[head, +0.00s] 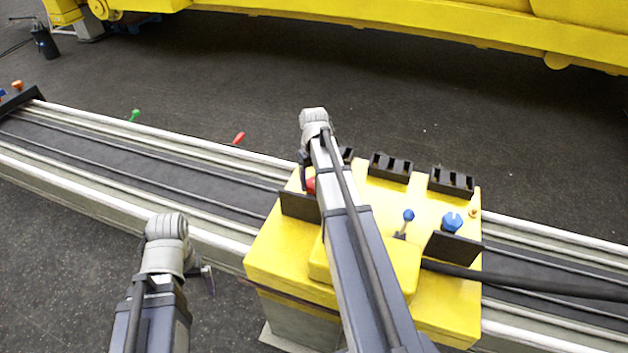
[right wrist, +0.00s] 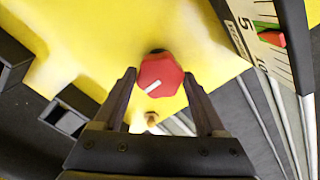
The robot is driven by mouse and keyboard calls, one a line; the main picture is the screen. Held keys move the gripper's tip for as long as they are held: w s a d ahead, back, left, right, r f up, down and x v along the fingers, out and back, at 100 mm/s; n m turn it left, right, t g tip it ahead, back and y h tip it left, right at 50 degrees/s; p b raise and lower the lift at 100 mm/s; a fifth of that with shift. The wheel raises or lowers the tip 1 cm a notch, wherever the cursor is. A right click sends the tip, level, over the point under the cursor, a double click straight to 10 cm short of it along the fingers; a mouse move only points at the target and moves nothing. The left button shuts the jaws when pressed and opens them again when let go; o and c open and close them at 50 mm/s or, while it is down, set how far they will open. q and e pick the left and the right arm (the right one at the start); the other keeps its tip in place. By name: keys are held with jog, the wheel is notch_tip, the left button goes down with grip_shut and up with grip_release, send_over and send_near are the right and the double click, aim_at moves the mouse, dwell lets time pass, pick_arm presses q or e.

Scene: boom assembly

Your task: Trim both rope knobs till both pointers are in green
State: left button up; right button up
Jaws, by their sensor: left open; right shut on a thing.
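The red knob (right wrist: 160,76) with a white mark sits on the yellow console (right wrist: 95,35) in the right wrist view; only its edge shows in the head view (head: 311,186). My right gripper (right wrist: 163,94) has one finger on each side of it and is shut on it. The blue knob (head: 452,222) is at the console's right. In the right wrist view, a red pointer (right wrist: 272,39) lies at a numbered scale (right wrist: 241,22) with some green beside it; its exact reading is unclear. No pointer for the blue knob is readable. My left gripper (head: 208,280) is open and empty, left of the console.
A blue-tipped lever (head: 408,215) stands between the knobs. Black blocks (head: 391,168) line the console's far edge. A long rail (head: 130,165) runs behind and beside the console. A green peg (head: 135,115) and a red peg (head: 239,138) stand along it. A yellow boom (head: 400,28) spans the back.

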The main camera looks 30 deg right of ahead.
aim_at(314, 182)
dwell(0.4)
jog(key=o, duration=1.3)
notch_tip(314, 182, up, 8)
jog(key=p, duration=0.8)
jog(key=shift+f, duration=0.1)
jog(key=shift+f, duration=0.15)
notch_tip(314, 182, down, 8)
jog(key=b, duration=0.8)
jog(key=shift+r, duration=0.2)
